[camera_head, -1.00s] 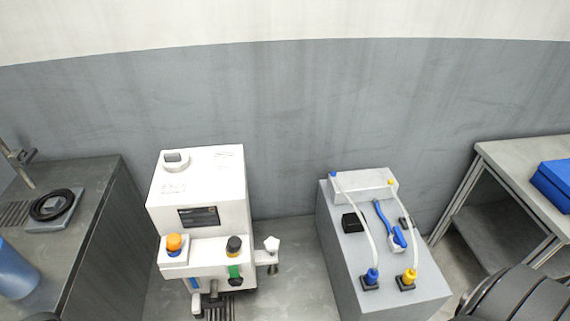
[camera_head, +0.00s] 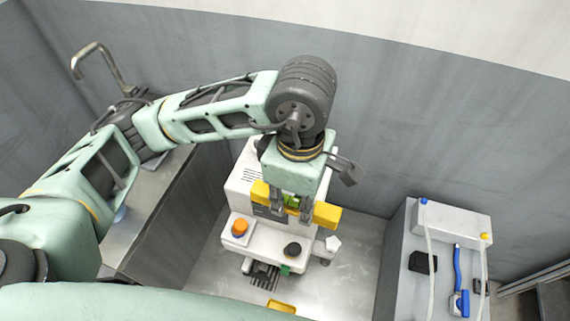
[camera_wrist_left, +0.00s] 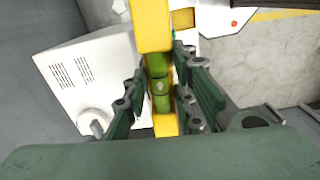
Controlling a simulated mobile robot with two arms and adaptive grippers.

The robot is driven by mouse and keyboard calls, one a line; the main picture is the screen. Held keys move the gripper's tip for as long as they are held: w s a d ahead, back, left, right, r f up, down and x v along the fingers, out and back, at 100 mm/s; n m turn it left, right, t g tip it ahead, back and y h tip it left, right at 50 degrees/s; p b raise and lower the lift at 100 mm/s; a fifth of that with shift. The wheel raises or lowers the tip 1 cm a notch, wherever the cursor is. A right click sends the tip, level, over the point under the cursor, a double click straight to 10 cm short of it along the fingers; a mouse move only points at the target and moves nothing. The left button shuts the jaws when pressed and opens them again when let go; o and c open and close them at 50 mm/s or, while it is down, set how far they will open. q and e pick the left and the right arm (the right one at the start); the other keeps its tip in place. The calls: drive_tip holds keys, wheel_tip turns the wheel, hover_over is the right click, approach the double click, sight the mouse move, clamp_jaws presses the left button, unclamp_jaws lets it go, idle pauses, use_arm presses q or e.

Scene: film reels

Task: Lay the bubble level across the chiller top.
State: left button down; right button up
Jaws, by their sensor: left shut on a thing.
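The bubble level (camera_head: 327,215) is a yellow bar with green vials. My left gripper (camera_head: 291,203) is shut on its middle, and both yellow ends stick out. In the left wrist view the level (camera_wrist_left: 151,28) runs up the picture between the fingers (camera_wrist_left: 161,100). The white boxy machine with an orange and a black knob, seemingly the chiller (camera_head: 240,187), stands below and behind the gripper in the head view. Its vented white casing also shows in the left wrist view (camera_wrist_left: 90,72). My arm hides much of its top. The gap between level and chiller cannot be judged. My right gripper is out of view.
A grey cabinet (camera_head: 400,272) with a white box, tubes and a blue-handled tool stands at the right. A dark bench (camera_head: 160,215) stands at the left, partly behind my arm. Grey wall closes off the back.

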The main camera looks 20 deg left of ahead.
use_arm(q)
drive_tip(key=shift+w+d+r+n, duration=0.1)
drive_tip(key=shift+w+r+n, duration=0.2)
drive_tip(key=shift+r, duration=0.15)
drive_tip(key=shift+w, duration=0.25)
drive_tip(key=w+a+f+p, duration=0.1)
drive_tip(key=w+a+f, duration=0.1)
drive_tip(key=w, duration=0.1)
drive_tip(key=w+a+f+p, duration=0.1)
drive_tip(key=w+a+f, duration=0.1)
drive_tip(key=w+a+f+p, duration=0.2)
drive_tip(key=w, duration=0.1)
drive_tip(key=shift+w+a+f, duration=0.2)
drive_tip(key=shift+w+f, duration=0.05)
drive_tip(key=shift+w, duration=0.05)
drive_tip(key=shift+f, duration=0.15)
wheel_tip(320, 180, down, 3)
drive_tip(key=shift+f+p, duration=0.1)
drive_tip(key=shift+p, duration=0.75)
drive_tip(key=shift+w+f, duration=0.1)
drive_tip(key=shift+f, duration=0.25)
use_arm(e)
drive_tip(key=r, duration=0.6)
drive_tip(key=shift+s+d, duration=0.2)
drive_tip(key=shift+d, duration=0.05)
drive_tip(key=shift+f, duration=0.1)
